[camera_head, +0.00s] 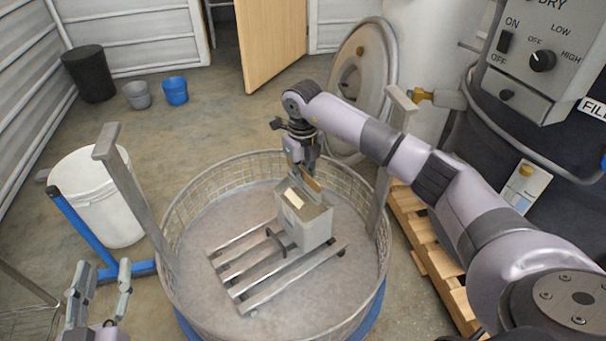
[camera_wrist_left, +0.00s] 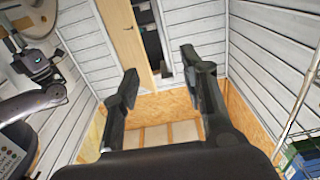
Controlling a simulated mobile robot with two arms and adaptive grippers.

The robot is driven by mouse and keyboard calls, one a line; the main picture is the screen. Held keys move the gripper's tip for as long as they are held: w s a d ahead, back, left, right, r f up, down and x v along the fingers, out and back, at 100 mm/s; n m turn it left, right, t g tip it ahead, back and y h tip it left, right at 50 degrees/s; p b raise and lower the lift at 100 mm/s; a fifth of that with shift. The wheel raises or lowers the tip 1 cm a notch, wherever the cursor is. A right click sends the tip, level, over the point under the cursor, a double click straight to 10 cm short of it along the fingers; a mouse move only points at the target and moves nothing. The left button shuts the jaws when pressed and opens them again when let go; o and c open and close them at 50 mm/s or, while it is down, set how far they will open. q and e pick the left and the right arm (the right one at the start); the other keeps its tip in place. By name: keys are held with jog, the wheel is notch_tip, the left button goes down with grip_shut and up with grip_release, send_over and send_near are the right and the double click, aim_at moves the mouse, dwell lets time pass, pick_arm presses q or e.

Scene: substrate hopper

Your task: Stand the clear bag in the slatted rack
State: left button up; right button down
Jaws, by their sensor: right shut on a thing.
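The clear bag (camera_head: 309,226) looks like a greyish, boxy pouch with a pale label near its top. It is upright over the right part of the slatted rack (camera_head: 249,301). I cannot tell whether its base rests on the slats. My right gripper (camera_head: 303,178) comes down from above and is shut on the bag's top edge. The rack lies flat inside a round wire-mesh basket (camera_head: 183,214). My left gripper (camera_head: 101,284) is open and empty at the lower left, outside the basket; its spread fingers also show in the left wrist view (camera_wrist_left: 160,78).
Two grey posts (camera_head: 130,190) rise at the basket's left and right sides. A white bucket (camera_head: 95,200) stands left of it, with a blue frame (camera_head: 85,235) nearby. A wooden pallet (camera_head: 425,250) and a control box (camera_head: 540,65) are at right. The floor behind is mostly clear.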

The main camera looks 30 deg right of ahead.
jog(key=c, duration=2.2)
grip_release()
jog(key=o, duration=0.5)
jog(key=shift+r, duration=0.1)
